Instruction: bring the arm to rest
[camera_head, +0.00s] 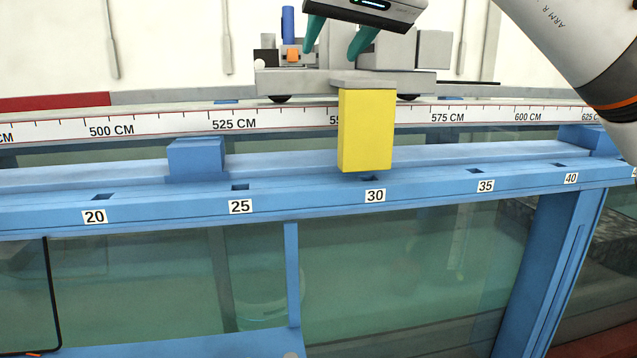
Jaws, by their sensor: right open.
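My right gripper (336,42) is at the top of the view, above the grey carriage on the rail. Its two teal fingers stand apart with nothing seen held between them. My right arm (575,45), white with an orange ring, comes in from the upper right. A yellow block (366,130) hangs at the front of the carriage (300,80), its lower end near the slot at number 30. My left gripper does not show.
A blue flume rail (140,208) with numbered slots runs across the front, above glass walls (400,270). A ruled scale (170,125) runs behind it. A blue block (197,158) sits on the rail at left. Grey boxes and a blue cylinder (288,22) stand on the carriage.

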